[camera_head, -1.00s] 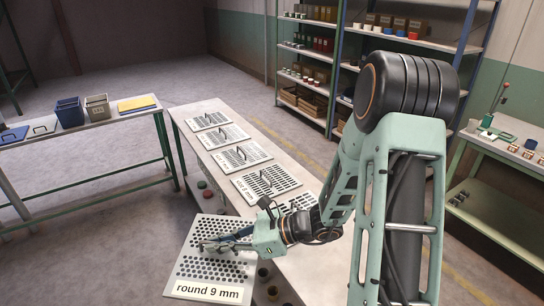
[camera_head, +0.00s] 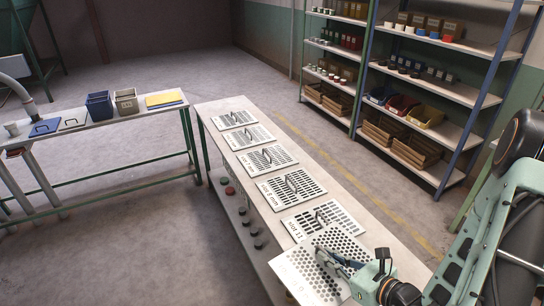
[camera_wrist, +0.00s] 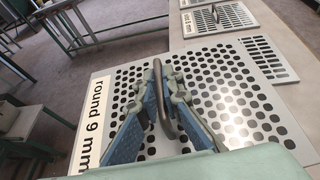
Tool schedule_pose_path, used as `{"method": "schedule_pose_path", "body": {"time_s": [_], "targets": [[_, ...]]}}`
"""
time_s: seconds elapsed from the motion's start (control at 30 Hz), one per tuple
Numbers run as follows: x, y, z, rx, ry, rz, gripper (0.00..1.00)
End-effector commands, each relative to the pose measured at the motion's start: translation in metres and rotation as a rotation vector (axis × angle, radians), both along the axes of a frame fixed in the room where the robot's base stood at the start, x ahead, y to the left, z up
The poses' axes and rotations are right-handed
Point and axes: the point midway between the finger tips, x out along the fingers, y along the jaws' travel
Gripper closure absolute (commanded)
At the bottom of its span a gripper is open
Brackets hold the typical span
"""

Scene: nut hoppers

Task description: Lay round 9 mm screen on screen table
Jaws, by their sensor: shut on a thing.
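The round 9 mm screen (camera_head: 316,273) is a white plate with round holes and a bar handle. It also shows in the wrist view (camera_wrist: 226,82), where its printed label reads "round 9 mm". My gripper (camera_head: 345,268) is shut on the handle, and in the wrist view its fingers (camera_wrist: 162,105) close on both sides of the dark handle. In the head view the plate is tilted over the near end of the long bench (camera_head: 228,108), overlapping the slotted screen behind it. I cannot tell which surface is the screen table.
Several slotted screens with handles lie in a row on the long bench, the nearest (camera_head: 335,214) just beyond the held plate. At left a second table (camera_head: 100,122) holds bins and flat plates. Shelves (camera_head: 445,92) stand at right. The floor between the tables is clear.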

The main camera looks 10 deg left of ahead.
Motion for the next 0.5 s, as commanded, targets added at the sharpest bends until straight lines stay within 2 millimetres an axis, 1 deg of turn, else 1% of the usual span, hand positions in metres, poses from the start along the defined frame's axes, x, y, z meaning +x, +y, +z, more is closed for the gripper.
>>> {"method": "schedule_pose_path", "body": {"time_s": [0.1,0.2,0.33,0.5], "targets": [[-0.008,-0.016,-0.005,0.006,0.003,-0.075,1.00],[-0.012,-0.025,-0.009,0.003,-0.001,-0.112,1.00],[-0.015,-0.031,-0.012,0.003,-0.004,-0.139,1.00],[-0.016,-0.032,-0.014,0.001,-0.005,-0.143,1.00]]}}
